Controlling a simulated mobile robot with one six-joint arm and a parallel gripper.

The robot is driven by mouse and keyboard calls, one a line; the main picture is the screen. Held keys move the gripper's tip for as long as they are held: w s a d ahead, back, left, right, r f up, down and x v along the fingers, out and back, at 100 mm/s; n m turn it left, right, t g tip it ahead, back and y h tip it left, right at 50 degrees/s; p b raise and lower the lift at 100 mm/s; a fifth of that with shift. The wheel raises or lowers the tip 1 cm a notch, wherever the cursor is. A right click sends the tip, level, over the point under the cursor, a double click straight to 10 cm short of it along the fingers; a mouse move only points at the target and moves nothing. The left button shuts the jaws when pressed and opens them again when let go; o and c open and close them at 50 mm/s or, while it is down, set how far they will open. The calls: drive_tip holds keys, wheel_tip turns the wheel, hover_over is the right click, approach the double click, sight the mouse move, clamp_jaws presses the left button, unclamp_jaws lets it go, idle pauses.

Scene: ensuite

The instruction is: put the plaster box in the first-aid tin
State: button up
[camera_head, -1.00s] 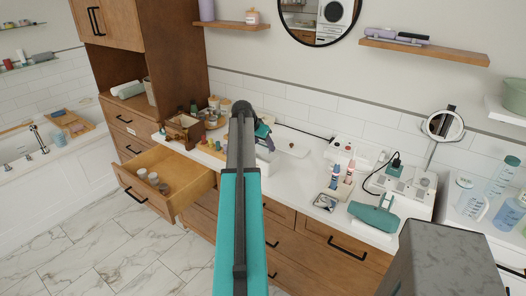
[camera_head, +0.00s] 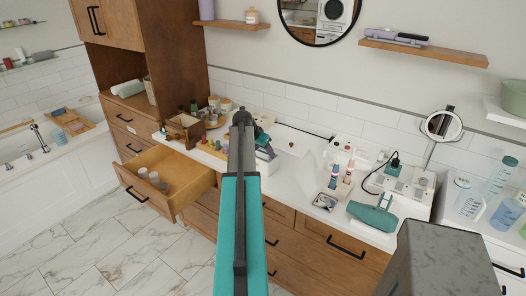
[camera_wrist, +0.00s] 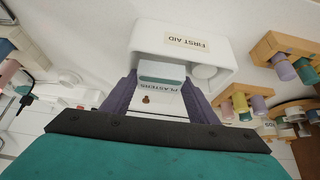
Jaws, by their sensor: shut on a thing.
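The plaster box (camera_wrist: 160,105), white with a grey-teal end and the word PLASTERS, is held between the two purple fingers of my gripper (camera_wrist: 160,92) in the wrist view. The white first-aid tin (camera_wrist: 185,42), labelled FIRST AID, lies just beyond. The box's far end overlaps the tin's open side in the picture; I cannot tell whether it is inside or above it. A pale round thing (camera_wrist: 206,72) shows in the tin's right part. In the head view my arm hides the box and most of the tin area on the counter.
Wooden holders with coloured bottles (camera_wrist: 243,104) stand close right of the tin in the wrist view. In the head view, an open drawer (camera_head: 165,180) juts out at left. A teal hair dryer (camera_head: 372,216) and toothbrush stand (camera_head: 340,186) sit to the right on the counter.

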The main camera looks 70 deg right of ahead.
drive_tip(key=shift+f+b, duration=0.45)
drive_tip(key=shift+f, duration=0.15)
drive_tip(key=o, duration=1)
drive_tip(key=shift+r, duration=0.15)
drive_tip(key=shift+a+r+p, duration=0.1)
drive_tip(key=shift+r+p, duration=0.35)
drive_tip(key=shift+r, duration=0.2)
drive_tip(key=b+v, duration=0.3)
drive_tip(key=v, duration=0.8)
drive_tip(key=shift+a+r, duration=0.15)
drive_tip(key=shift+r, duration=0.15)
